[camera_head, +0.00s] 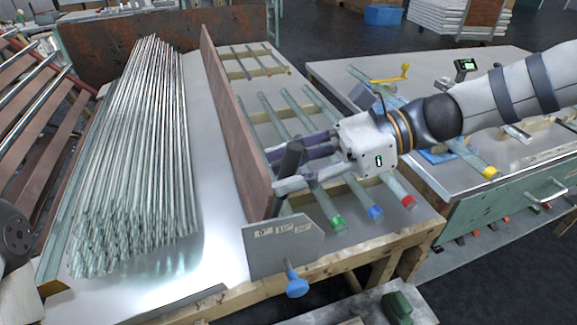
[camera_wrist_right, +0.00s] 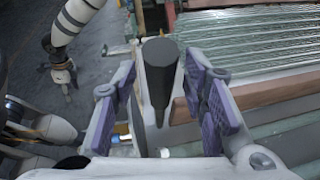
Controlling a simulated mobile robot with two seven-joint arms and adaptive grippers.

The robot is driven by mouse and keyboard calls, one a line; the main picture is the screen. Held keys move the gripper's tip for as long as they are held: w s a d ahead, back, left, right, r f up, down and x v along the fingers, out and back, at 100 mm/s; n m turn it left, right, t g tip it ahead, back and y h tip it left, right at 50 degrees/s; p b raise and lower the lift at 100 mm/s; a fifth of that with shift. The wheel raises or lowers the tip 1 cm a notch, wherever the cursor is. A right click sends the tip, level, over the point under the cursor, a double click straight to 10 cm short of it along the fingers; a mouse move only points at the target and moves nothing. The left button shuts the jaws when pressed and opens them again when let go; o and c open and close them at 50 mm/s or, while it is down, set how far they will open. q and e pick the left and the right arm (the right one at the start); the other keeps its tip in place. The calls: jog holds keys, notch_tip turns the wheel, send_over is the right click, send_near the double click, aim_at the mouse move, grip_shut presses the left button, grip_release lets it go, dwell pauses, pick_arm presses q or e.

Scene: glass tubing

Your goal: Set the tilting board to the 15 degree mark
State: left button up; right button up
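The tilting board (camera_head: 232,120) is a long brown panel, standing close to upright between the tube pile and the slatted rack. At its front end is a grey scale plate (camera_head: 285,248) with several small pale mark labels (camera_head: 283,229); I cannot read which mark the board stands at. A blue knob (camera_head: 294,283) sits below the plate. My right gripper (camera_head: 282,168) is at the black handle (camera_head: 291,156) near the board's front end. In the right wrist view the handle (camera_wrist_right: 160,72) stands between the open purple-padded fingers, with gaps beside it. My left gripper (camera_wrist_right: 66,86) is too small to judge.
A large pile of glass tubes (camera_head: 140,150) lies left of the board. Several tubes with green, blue and red ends (camera_head: 375,212) lie on the rack beneath my right arm. A second bench (camera_head: 490,175) stands to the right, with a yellow crank (camera_head: 403,72).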

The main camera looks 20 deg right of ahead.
jog(key=v, duration=1.1)
jog(key=shift+d+r, duration=0.15)
jog(key=shift+d, duration=0.2)
jog(key=shift+s, duration=0.1)
